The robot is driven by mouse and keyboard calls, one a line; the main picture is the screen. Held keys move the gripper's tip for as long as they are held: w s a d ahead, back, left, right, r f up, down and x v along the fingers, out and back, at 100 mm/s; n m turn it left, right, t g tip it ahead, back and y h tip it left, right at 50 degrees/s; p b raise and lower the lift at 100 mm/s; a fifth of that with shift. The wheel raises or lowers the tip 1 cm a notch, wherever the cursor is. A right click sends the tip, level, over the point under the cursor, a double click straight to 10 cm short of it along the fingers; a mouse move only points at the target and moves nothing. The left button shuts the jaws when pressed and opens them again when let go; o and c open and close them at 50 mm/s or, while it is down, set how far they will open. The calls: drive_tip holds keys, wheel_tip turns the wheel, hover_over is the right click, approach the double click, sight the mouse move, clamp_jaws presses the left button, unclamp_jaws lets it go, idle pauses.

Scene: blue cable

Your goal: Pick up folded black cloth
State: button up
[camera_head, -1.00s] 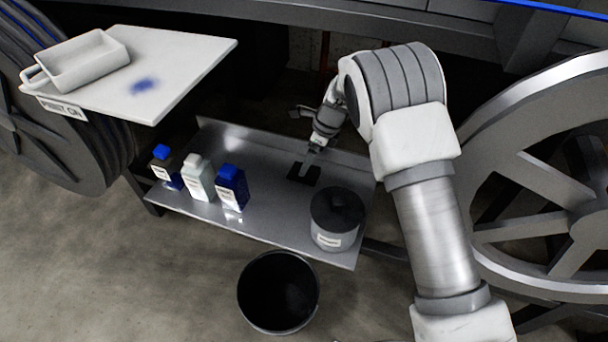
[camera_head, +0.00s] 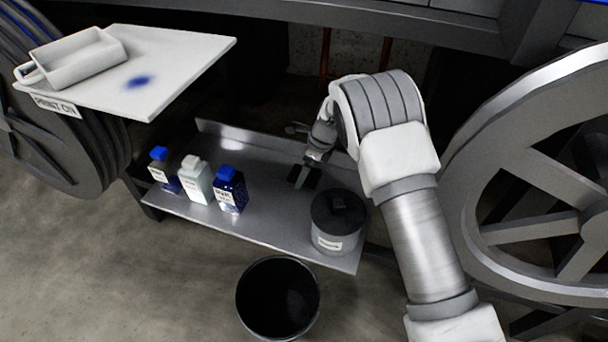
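The folded black cloth (camera_head: 312,180) is a small dark patch lying on the metal shelf (camera_head: 268,220), behind the round grey tin. My gripper (camera_head: 301,178) points down at the cloth, its fingertips at or just over the cloth's left part. The fingers and wrist cover part of the cloth. The fingers are too small in this view to tell whether they are open or shut, or whether they touch the cloth.
A grey tin with a black lid (camera_head: 338,222) stands close in front of the cloth. Several bottles, one a white bottle (camera_head: 194,180), stand at the shelf's left. A black bucket (camera_head: 278,297) is on the floor. A white board (camera_head: 180,60) holds a scoop-like tray (camera_head: 75,58).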

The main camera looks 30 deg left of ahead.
sight(300, 171)
drive_tip(key=shift+f, duration=0.2)
drive_tip(key=shift+c, duration=0.3)
drive_tip(key=c, duration=1.1)
drive_tip(key=shift+r, duration=0.1)
wheel_tip(300, 171, up, 4)
drive_tip(key=shift+r+p, duration=0.25)
drive_tip(key=shift+p, duration=0.6)
drive_tip(key=d+r+p, duration=0.1)
drive_tip(key=d+r, duration=0.1)
drive_tip(key=d, duration=0.2)
drive_tip(key=d+r, duration=0.2)
drive_tip(key=d, duration=0.1)
drive_tip(key=s+d+r+p, duration=0.1)
drive_tip(key=d+r, duration=0.2)
drive_tip(key=d, duration=0.1)
drive_tip(key=shift+d+p, duration=0.3)
drive_tip(key=shift+p, duration=0.05)
drive_tip(key=shift+f, duration=0.1)
